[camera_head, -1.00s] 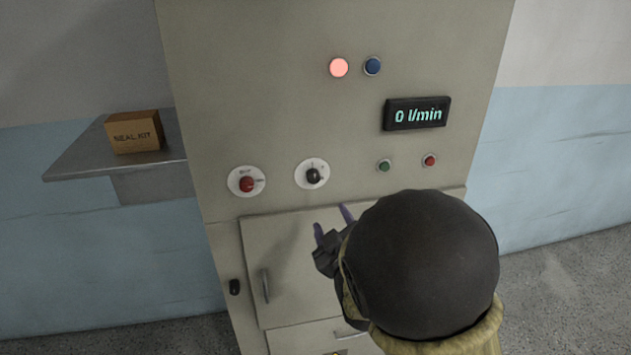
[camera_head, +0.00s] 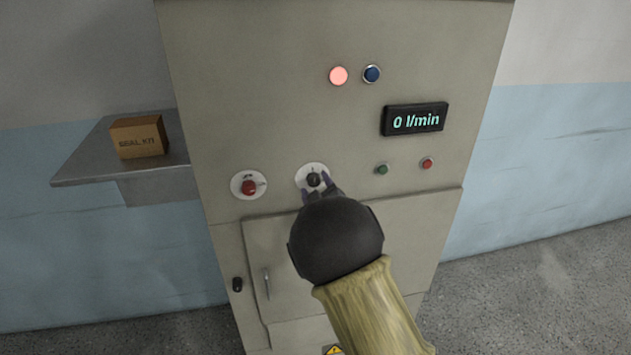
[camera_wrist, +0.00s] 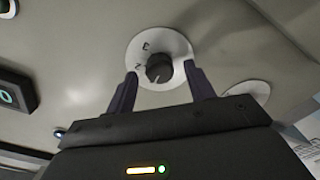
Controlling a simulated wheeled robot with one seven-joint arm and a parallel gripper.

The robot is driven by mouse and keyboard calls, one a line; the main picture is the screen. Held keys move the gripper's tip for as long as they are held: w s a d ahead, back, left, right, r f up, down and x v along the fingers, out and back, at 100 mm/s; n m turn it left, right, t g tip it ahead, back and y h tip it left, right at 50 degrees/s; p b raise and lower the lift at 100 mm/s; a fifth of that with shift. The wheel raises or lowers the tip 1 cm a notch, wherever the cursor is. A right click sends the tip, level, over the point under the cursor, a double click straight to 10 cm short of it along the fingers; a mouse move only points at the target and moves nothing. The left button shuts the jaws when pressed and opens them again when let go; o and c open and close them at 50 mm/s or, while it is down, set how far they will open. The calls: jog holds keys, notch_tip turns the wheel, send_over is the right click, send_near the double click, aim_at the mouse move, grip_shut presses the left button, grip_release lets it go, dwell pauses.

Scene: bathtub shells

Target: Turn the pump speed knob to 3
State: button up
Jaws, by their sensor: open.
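The black knob (camera_head: 313,180) sits on a round white dial plate on the grey cabinet front. In the wrist view the knob (camera_wrist: 159,68) shows a pale pointer line, and a few marks on the plate are too small to read surely. My gripper (camera_head: 320,188) is open, its two dark fingers on either side of the knob. In the wrist view the fingertips (camera_wrist: 160,72) flank the knob with a gap on each side. My wrist hides the panel below the knob. The display (camera_head: 414,119) reads 0 l/min.
A red knob (camera_head: 249,187) on another white plate is to the left. A lit red lamp (camera_head: 338,76) and a blue button (camera_head: 372,74) are above. Green (camera_head: 382,169) and red (camera_head: 427,163) buttons are to the right. A shelf (camera_head: 80,165) with a box (camera_head: 139,137) juts out left.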

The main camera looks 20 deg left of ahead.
jog(key=shift+w+a, duration=0.3)
jog(key=shift+w, duration=0.3)
jog(key=c, duration=1)
